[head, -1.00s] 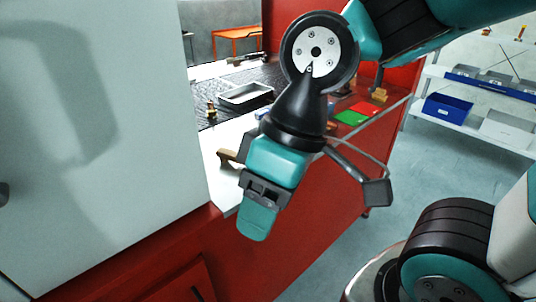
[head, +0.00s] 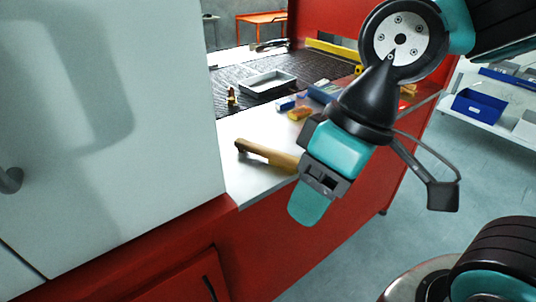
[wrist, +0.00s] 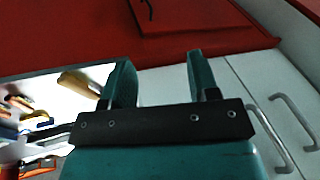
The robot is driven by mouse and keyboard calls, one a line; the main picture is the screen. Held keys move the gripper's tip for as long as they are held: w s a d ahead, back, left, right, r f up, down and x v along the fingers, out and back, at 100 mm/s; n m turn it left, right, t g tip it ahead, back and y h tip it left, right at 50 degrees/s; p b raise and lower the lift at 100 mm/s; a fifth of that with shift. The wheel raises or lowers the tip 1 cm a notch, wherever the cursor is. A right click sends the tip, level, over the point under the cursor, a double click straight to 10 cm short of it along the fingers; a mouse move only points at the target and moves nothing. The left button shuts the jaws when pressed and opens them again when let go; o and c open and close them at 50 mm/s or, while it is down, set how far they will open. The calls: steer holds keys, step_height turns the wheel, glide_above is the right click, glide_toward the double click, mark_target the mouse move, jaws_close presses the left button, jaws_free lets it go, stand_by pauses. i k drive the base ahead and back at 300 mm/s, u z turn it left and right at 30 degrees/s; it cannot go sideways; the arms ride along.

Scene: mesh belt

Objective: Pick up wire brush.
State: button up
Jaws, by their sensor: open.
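A wooden-handled tool (head: 265,153), which looks like the wire brush, lies on the white counter near its front edge. Its right end is hidden behind my gripper in the head view, so I cannot see any bristles. A wooden handle (wrist: 80,82) also shows in the wrist view, left of the fingers. My gripper (head: 306,208) hangs in front of the counter edge, pointing down, to the right of the handle's free end. In the wrist view its two teal fingers (wrist: 158,70) are apart with nothing between them.
A dark mesh belt (head: 225,80) with a grey tray (head: 267,83) lies behind. A small brass piece (head: 231,96) and several coloured items (head: 300,112) sit nearby. A tall pale panel (head: 100,130) stands close on the left. The red cabinet front (head: 265,250) drops below the counter.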

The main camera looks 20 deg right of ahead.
mark_target(284, 160)
steer(key=z, duration=1.5)
steer(key=k, duration=1)
steer(key=u, duration=1.4)
steer(key=i, duration=1)
steer(key=u, duration=0.05)
